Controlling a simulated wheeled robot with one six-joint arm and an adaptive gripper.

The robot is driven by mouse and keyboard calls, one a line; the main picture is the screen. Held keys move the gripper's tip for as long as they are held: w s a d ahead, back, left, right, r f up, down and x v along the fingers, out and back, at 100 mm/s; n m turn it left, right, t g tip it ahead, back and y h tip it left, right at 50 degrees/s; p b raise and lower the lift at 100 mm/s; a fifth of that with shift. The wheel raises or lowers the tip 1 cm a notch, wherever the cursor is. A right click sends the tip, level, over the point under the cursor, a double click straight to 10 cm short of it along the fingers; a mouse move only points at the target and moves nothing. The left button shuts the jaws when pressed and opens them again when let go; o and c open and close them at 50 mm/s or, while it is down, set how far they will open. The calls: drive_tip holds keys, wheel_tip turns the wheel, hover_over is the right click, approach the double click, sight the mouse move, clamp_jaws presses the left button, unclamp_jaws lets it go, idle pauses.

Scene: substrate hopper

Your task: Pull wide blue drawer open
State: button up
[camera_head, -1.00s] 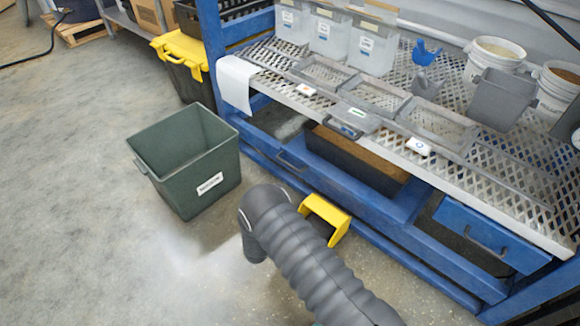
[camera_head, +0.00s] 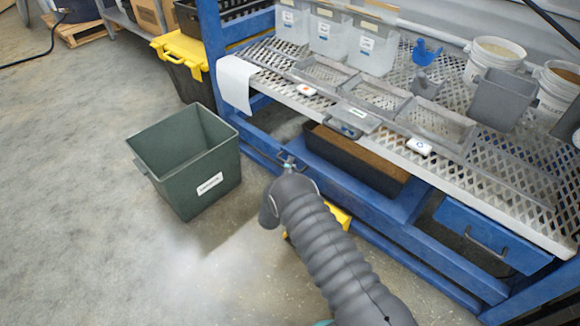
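The wide blue drawer (camera_head: 345,182) is low in the blue bench frame, under the perforated shelf. Its handle (camera_head: 292,160) is near the left end of its front. My gripper (camera_head: 287,165) is at this handle, mostly hidden behind my grey arm. Only small parts of it show, so I cannot tell whether its fingers are around the handle or just beside it. Behind the drawer's front, a dark bin of brown material (camera_head: 358,157) is visible.
A dark green bin (camera_head: 192,175) stands on the floor left of my arm. A yellow piece (camera_head: 341,215) on the floor is partly hidden by my arm. A smaller blue drawer (camera_head: 492,235) is at the right. The shelf's front edge (camera_head: 390,155) overhangs the drawer.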

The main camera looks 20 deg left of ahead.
clamp_jaws()
drive_tip(key=shift+s, duration=0.1)
